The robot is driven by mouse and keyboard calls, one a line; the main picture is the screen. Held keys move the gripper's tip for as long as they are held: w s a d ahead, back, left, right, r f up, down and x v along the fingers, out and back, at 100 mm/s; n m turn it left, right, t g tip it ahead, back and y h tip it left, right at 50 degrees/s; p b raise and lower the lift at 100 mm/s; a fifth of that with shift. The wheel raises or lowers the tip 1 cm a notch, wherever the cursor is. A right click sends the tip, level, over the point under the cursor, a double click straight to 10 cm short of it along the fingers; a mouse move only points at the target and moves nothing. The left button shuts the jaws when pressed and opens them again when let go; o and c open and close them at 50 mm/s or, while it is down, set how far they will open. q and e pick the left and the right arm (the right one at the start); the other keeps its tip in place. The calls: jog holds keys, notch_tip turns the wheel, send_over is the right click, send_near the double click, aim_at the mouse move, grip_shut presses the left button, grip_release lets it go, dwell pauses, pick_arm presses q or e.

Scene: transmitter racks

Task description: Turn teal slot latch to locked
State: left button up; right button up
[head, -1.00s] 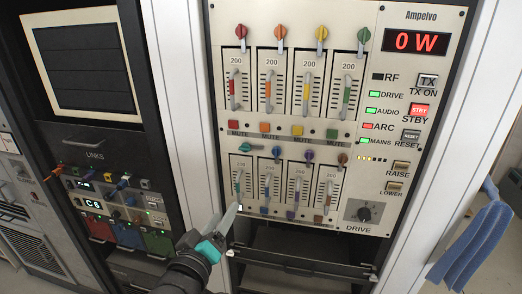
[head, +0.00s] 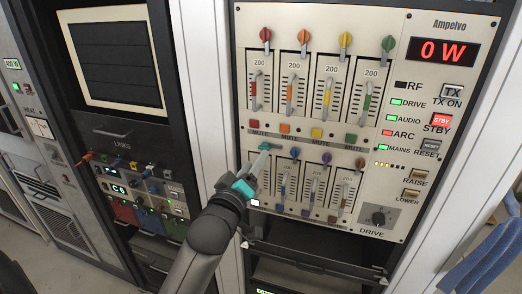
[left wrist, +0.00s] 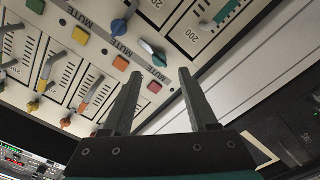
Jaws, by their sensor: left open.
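The teal slot latch (head: 265,146) is a small teal knob at the top of the leftmost slot in the lower row of the panel. In the head view, my left gripper's fingers partly cover it. In the left wrist view the teal latch (left wrist: 153,51) shows just beyond and between the fingertips, tilted across the picture. My left gripper (head: 261,155) is open, with nothing between its fingers. In the left wrist view its fingertips (left wrist: 160,76) are on either side of the latch's line, seemingly short of it. My right gripper is not in view.
The blue latch (head: 295,152) is close on the right of the teal one. The mute buttons (head: 284,128) and upper sliders (head: 291,93) are just above. A blue cloth-like item (head: 485,252) hangs at the right.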

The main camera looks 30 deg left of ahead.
aim_at(270, 147)
pick_arm(q)
jog(key=shift+x, duration=2.8)
jog(key=shift+d, duration=0.1)
grip_shut()
